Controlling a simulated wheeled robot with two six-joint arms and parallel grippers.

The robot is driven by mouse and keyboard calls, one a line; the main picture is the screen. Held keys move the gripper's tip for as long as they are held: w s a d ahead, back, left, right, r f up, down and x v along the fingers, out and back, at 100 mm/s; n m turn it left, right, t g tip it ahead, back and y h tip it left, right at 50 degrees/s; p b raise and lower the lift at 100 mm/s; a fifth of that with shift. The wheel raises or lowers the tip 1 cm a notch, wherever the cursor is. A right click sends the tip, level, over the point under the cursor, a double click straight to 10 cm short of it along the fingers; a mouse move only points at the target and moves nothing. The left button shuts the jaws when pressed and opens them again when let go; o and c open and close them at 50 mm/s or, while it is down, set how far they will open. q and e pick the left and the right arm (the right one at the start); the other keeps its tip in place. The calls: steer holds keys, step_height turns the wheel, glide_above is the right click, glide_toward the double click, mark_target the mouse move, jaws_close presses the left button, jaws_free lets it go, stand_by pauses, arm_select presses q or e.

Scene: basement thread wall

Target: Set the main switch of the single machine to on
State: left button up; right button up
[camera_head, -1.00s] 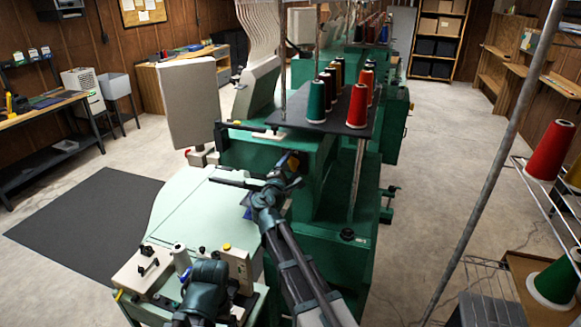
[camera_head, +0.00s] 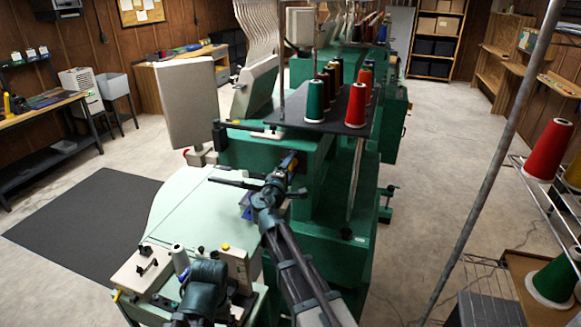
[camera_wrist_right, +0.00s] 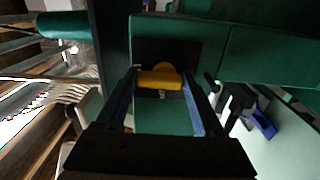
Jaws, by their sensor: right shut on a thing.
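The single machine (camera_head: 335,215) is the near green one, with a pale green table in front. Its main switch (camera_wrist_right: 160,79) shows in the right wrist view as a yellow handle on a dark plate on the green housing. The handle lies crosswise between the fingertips. My right gripper (camera_head: 290,162) reaches the machine's front, below the spool shelf, and is shut on the switch handle. Its two fingers (camera_wrist_right: 160,85) touch the handle's ends. The switch is mostly hidden by the gripper in the head view.
A shelf (camera_head: 271,119) with thread cones is above my right gripper. A grey monitor (camera_head: 187,100) stands to the left. A slanted pole (camera_head: 490,165) and a wire rack with cones (camera_head: 553,205) are on the right. Floor is open left and right of the machine.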

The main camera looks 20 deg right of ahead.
steer(key=o, duration=1.4)
steer(key=v, duration=1.3)
steer(key=shift+s+a, duration=0.25)
steer(key=shift+s, duration=0.1)
steer(key=x, duration=1.4)
steer(key=shift+s+a, duration=0.1)
steer(key=shift+s, duration=0.05)
